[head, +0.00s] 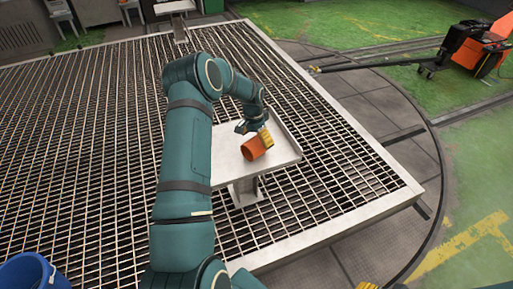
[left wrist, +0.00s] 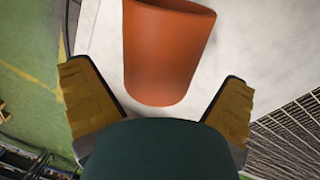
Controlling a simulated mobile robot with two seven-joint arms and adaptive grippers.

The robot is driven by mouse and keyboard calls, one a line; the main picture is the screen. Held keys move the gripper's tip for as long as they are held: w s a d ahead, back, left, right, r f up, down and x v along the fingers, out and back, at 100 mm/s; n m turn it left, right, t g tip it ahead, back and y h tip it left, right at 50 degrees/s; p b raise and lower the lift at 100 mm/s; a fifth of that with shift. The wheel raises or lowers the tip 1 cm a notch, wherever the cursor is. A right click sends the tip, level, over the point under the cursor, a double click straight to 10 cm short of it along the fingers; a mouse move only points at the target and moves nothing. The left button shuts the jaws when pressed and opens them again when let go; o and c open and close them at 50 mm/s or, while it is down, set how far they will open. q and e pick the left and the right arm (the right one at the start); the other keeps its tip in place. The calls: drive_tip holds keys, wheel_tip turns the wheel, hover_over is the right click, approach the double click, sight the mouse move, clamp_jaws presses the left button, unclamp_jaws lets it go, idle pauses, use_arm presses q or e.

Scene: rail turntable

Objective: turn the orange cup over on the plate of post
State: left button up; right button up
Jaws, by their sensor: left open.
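The orange cup (head: 253,148) is on the pale plate (head: 227,173) on top of a short post (head: 243,191). It looks tilted or lying over, in the middle of the plate. My left gripper (head: 254,132) is right at the cup, with a yellow finger beside it. In the left wrist view the cup (left wrist: 166,50) stands ahead of the open yellow fingers (left wrist: 158,105), between their lines, with gaps on both sides. My right gripper is not clearly seen; only a yellow bit shows at the bottom edge of the head view.
A metal grating (head: 90,130) surrounds the post. A blue bucket (head: 35,271) stands at the lower left. An orange and black machine (head: 478,48) with a long bar is at the upper right. A second pale plate (head: 175,7) shows at the top.

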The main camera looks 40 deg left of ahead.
sight(258, 145)
use_arm(q)
drive_tip(key=f, duration=0.3)
drive_tip(key=shift+d, duration=0.2)
drive_tip(key=c, duration=1.1)
drive_tip(key=shift+r, duration=0.15)
